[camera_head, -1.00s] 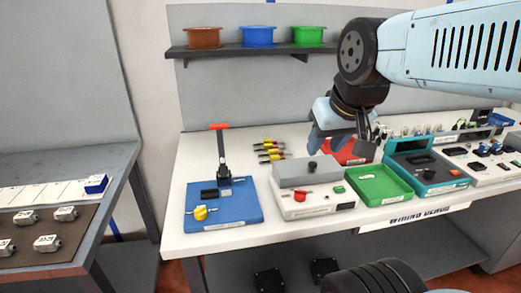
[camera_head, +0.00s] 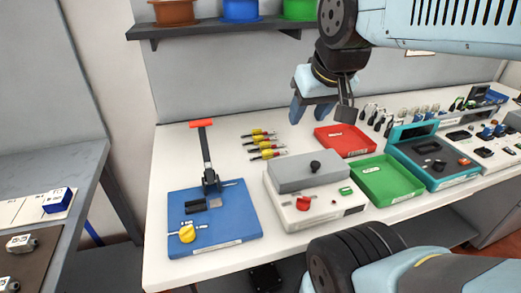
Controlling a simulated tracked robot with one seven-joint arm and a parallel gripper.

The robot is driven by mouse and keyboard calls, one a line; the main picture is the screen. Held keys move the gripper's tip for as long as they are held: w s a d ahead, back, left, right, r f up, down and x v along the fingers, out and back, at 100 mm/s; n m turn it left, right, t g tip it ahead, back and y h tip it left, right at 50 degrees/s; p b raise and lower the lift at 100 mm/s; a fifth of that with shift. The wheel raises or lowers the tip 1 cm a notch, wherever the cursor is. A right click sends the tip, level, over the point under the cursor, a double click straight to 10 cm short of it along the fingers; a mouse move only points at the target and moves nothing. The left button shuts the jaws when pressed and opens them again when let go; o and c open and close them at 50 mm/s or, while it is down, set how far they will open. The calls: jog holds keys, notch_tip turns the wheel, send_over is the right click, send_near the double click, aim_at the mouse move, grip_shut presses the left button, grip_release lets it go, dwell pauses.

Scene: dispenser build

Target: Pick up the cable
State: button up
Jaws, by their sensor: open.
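Several small grey-and-black looped pieces (camera_head: 384,118), which look like cables, stand in a row at the back of the white table, right of the red tray. Which of them is the cable I cannot tell. My gripper (camera_head: 321,112) is open and empty. It hangs above the back of the table, left of that row and over the far edge of the red tray (camera_head: 345,147). Its fingers point down and touch nothing that I can see.
A blue fixture (camera_head: 236,220) with an upright red-handled lever stands front left. A grey-and-white box (camera_head: 330,205) and a green tray (camera_head: 395,190) are mid-table. Yellow-and-black tools (camera_head: 266,144) lie behind. A teal station (camera_head: 457,172) is right. A shelf (camera_head: 220,29) hangs above.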

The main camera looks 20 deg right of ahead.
jog(key=w, duration=0.1)
jog(key=n+g+h, duration=0.5)
jog(key=n, duration=1.3)
send_over(267, 151)
jog(key=a, duration=0.2)
notch_tip(267, 151, down, 21)
jog(key=shift+w+r, duration=0.15)
jog(key=shift+r, duration=0.05)
jog(key=shift+a+x, duration=0.2)
jog(key=shift+x, duration=2.45)
jog(key=shift+s, duration=0.3)
jog(key=shift+c, duration=0.5)
grip_shut()
